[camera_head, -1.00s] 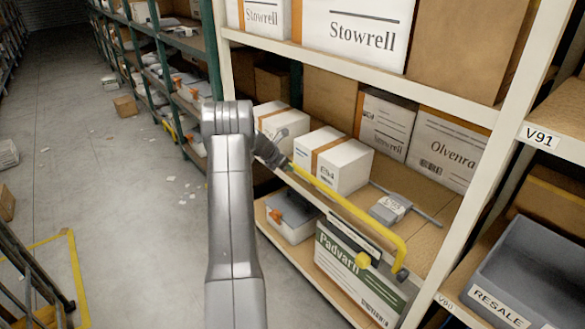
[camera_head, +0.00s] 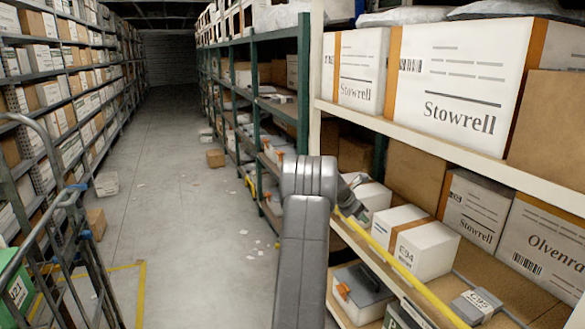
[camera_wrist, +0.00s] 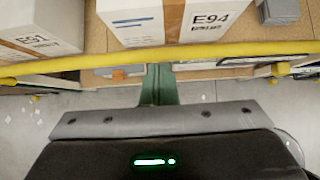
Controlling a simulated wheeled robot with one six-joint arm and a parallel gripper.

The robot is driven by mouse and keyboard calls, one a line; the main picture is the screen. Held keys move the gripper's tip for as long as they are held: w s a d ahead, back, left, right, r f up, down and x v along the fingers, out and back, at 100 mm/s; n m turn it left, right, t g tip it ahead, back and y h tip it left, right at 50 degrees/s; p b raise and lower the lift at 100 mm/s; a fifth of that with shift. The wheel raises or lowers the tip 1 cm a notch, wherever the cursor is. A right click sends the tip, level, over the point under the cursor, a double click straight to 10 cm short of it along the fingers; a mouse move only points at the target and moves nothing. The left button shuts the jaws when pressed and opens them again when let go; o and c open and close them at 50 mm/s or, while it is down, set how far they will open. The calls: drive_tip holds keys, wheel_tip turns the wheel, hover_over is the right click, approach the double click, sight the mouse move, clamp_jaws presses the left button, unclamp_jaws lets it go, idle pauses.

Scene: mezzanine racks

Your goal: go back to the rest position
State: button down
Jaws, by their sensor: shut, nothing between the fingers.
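My gripper shows in the wrist view (camera_wrist: 155,118) as a grey bar on a dark housing with a green light. It is shut and empty. In the head view my arm rises at centre right, and its end is mostly hidden behind my own link. A yellow bar (camera_head: 408,279) runs along the front of the rack shelf; in the wrist view it crosses just beyond my gripper (camera_wrist: 150,64). I cannot tell whether the two touch.
The white box E94 (camera_head: 428,252) and a grey item C92 (camera_head: 476,305) sit on the shelf. Stowrell boxes (camera_head: 462,85) stand above. A cage trolley (camera_head: 65,245) stands at left. The aisle floor (camera_head: 165,190) is mostly clear, with scraps and a carton (camera_head: 215,158).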

drive_tip(key=p, duration=0.1)
approach(373, 244)
wheel_tip(373, 244, down, 4)
drive_tip(key=d, duration=0.1)
drive_tip(key=w+d, duration=0.1)
drive_tip(key=d+f, duration=0.1)
drive_tip(key=shift+w+d+p, duration=0.2)
drive_tip(key=shift+d+p, duration=0.1)
drive_tip(key=shift+p, duration=0.1)
drive_tip(key=shift+w+d+f, duration=0.1)
drive_tip(key=shift+w+d, duration=0.05)
drive_tip(key=shift+d, duration=0.25)
drive_tip(key=shift+a, duration=0.1)
